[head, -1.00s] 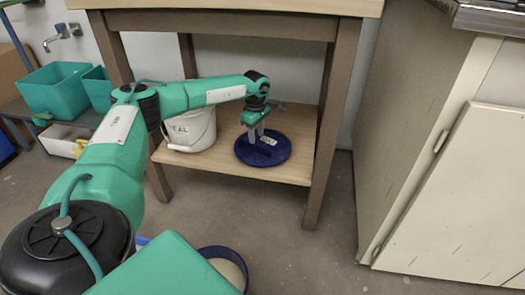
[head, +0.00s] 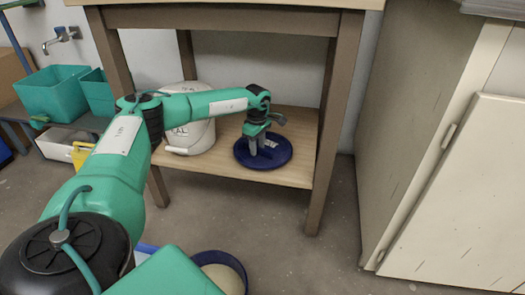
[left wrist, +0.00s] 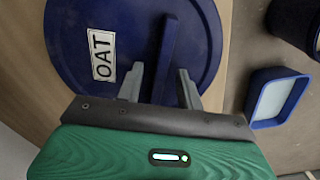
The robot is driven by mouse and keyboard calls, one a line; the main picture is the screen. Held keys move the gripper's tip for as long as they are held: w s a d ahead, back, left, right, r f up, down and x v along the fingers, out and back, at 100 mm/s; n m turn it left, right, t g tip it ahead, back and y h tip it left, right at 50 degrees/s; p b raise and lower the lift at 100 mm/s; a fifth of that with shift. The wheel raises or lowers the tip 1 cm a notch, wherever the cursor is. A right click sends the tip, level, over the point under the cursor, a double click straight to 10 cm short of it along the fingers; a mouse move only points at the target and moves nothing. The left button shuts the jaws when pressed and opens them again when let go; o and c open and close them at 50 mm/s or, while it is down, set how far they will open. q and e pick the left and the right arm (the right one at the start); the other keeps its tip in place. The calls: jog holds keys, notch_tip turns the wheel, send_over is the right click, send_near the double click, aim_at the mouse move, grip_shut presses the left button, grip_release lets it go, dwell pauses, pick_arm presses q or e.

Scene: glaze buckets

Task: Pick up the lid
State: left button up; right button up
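The lid (head: 281,157) is a round dark blue disc lying flat on the low wooden shelf. In the left wrist view the lid (left wrist: 75,35) shows a white label reading "OAT" and a raised straight bar handle (left wrist: 170,45). My left gripper (head: 257,150) is over the lid. In the left wrist view its fingers (left wrist: 160,80) are apart, one on each side of the near part of the handle, with visible gaps. Whether the fingertips touch the lid cannot be told. My right gripper is not in view.
A white bucket (head: 196,137) stands on the shelf left of the lid. The table legs (head: 332,130) frame the shelf. A blue bucket with pale contents (head: 222,272) is on the floor in front. A blue square container (left wrist: 279,98) shows in the wrist view. A cabinet (head: 440,180) stands right.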

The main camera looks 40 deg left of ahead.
pick_arm(q)
jog(key=shift+f+p, duration=0.2)
jog(key=shift+p, duration=0.1)
dwell(0.4)
grip_shut()
